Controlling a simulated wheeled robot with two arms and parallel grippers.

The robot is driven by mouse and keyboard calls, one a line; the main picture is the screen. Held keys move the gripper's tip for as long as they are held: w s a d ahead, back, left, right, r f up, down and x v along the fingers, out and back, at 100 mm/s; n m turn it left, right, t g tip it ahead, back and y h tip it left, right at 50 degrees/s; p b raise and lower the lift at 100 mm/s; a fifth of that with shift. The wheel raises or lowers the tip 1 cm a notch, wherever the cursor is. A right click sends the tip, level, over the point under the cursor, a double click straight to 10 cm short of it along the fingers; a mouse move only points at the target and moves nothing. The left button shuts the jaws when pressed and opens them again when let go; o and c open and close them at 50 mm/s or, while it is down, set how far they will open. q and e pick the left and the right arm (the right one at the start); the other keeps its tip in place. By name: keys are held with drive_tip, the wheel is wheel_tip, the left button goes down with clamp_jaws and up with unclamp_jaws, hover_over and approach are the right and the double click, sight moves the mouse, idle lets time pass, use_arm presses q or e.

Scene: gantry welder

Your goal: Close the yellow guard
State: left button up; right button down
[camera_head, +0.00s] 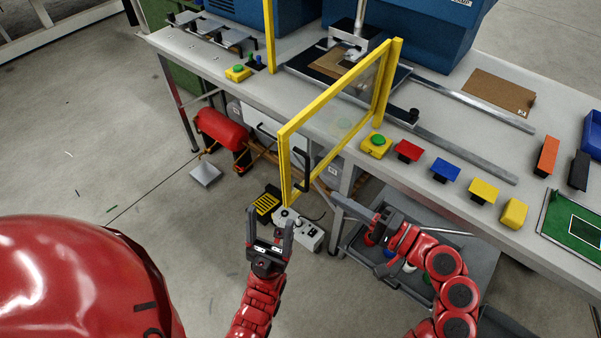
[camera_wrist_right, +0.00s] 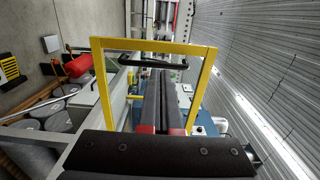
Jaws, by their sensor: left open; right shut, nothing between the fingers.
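The yellow guard (camera_head: 341,102) is a yellow frame with a clear pane, hinged at a yellow post on the bench. It stands swung out, its free end beyond the bench's front edge. A black handle (camera_head: 301,168) sits near that free end. My left gripper (camera_head: 268,222) is open and empty, in front of and below the free end. My right gripper (camera_head: 338,192) is shut and empty, right of the handle and apart from it. In the right wrist view the guard (camera_wrist_right: 206,84) and its handle (camera_wrist_right: 139,60) show beyond the shut fingers (camera_wrist_right: 168,92).
A welder head (camera_head: 356,40) stands behind the guard. A red tank (camera_head: 221,128) and a grey cart (camera_head: 450,262) are below.

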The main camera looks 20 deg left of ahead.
sight(288, 169)
drive_tip(key=p+x, duration=0.4)
drive_tip(key=x, duration=0.6)
drive_tip(key=shift+r, duration=0.1)
drive_tip(key=shift+w+a+p, duration=0.15)
drive_tip(key=shift+a+p, duration=0.3)
drive_tip(key=shift+a, duration=0.15)
drive_tip(key=shift+w, duration=0.1)
